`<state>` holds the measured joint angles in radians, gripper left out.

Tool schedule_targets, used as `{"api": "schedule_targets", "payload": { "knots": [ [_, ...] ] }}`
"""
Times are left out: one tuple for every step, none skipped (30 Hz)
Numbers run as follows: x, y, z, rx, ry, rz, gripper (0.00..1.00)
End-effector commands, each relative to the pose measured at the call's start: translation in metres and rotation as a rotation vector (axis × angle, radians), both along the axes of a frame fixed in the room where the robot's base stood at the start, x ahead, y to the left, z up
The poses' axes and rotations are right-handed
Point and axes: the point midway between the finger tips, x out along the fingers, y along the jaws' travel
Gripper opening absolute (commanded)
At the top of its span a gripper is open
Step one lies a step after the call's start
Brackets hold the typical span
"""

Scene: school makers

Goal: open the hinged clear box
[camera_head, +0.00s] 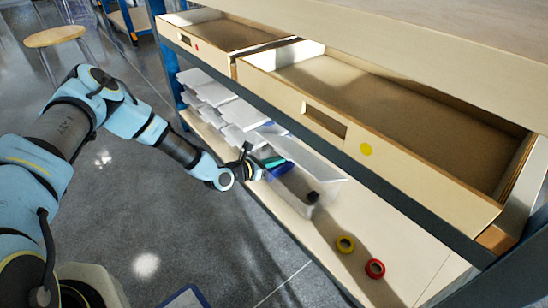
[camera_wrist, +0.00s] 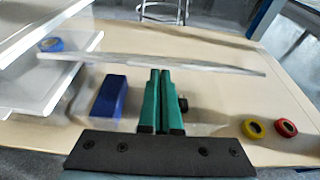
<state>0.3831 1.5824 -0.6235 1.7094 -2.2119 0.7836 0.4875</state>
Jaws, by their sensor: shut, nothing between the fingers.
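The hinged clear box (camera_head: 296,200) stands on the low shelf in the head view. Its clear lid (camera_head: 315,158) appears raised at a tilt over the box; the exact angle is hard to tell. In the wrist view the lid (camera_wrist: 215,67) shows nearly edge-on, just beyond my fingertips. My gripper (camera_head: 276,162) is at the box's near left side, its green fingers together and empty; they also show in the wrist view (camera_wrist: 160,74). I cannot tell whether they touch the lid. A blue block (camera_wrist: 108,96) and a small black item (camera_wrist: 183,104) show through the clear walls.
Several white bins (camera_head: 215,97) stand left of the box. A yellow ring (camera_head: 345,244) and a red ring (camera_head: 375,268) lie to its right, with bare shelf around them. Open wooden drawers (camera_head: 365,150) overhang the shelf.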

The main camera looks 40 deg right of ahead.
Motion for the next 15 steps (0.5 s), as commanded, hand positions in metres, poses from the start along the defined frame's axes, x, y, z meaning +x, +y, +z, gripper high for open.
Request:
{"api": "schedule_targets", "payload": {
  "knots": [
    [0.0, -0.003, 0.012, -0.001, -0.001, 0.0, 0.0],
    [0.0, -0.005, 0.014, -0.001, -0.001, 0.0, 0.0],
    [0.0, -0.007, 0.018, -0.001, -0.001, 0.0, 0.0],
    [0.0, -0.009, 0.02, -0.002, -0.001, 0.0, 0.0],
    [-0.001, -0.01, 0.022, -0.002, -0.001, 0.0, 0.0],
    [-0.001, -0.012, 0.025, -0.002, -0.001, 0.0, 0.0],
    [-0.001, -0.014, 0.027, -0.002, -0.001, 0.0, 0.0],
    [-0.001, -0.016, 0.029, -0.002, 0.0, 0.0, 0.0],
    [-0.001, -0.018, 0.031, -0.002, 0.0, 0.0, 0.0],
    [-0.001, -0.019, 0.033, -0.002, 0.0, 0.0, 0.0],
    [-0.001, -0.02, 0.035, -0.003, 0.0, 0.0, 0.0],
    [-0.001, -0.022, 0.037, -0.003, 0.0, 0.001, 0.0],
    [-0.001, -0.024, 0.038, -0.003, -0.001, 0.001, 0.0],
    [-0.001, -0.025, 0.039, -0.003, -0.001, 0.0, 0.0],
    [-0.001, -0.026, 0.04, -0.003, -0.001, 0.0, 0.0]
  ]
}}
